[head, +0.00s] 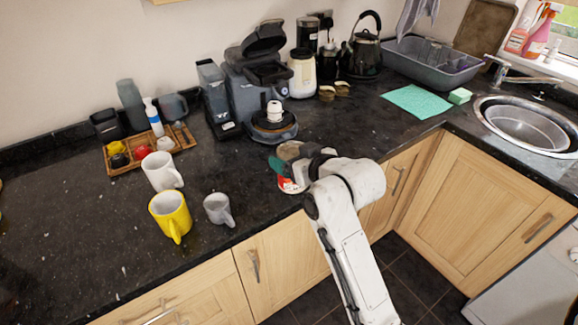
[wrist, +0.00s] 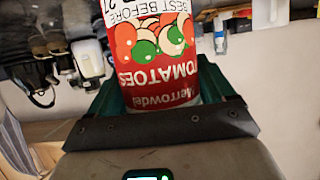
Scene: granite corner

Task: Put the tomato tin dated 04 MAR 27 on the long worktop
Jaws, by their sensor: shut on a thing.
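A red and white tomato tin (head: 288,186) is between the teal fingers of my gripper (head: 284,168), at the front edge of the long black worktop (head: 70,235). In the wrist view, the tin (wrist: 155,60) stands between the fingers, its label upside down in the picture. "TOMATOES", "Merrowdel" and "BEST BEFORE" are readable. The date is mostly cut off at the frame's top, so I cannot read it whole. My gripper (wrist: 165,100) is shut on the tin. I cannot tell whether the tin touches the worktop.
A grey mug (head: 218,208), a yellow mug (head: 170,214) and a white mug (head: 161,170) stand left of the tin. A coffee machine (head: 258,85) stands behind. Two low tins (head: 335,91) sit farther back.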

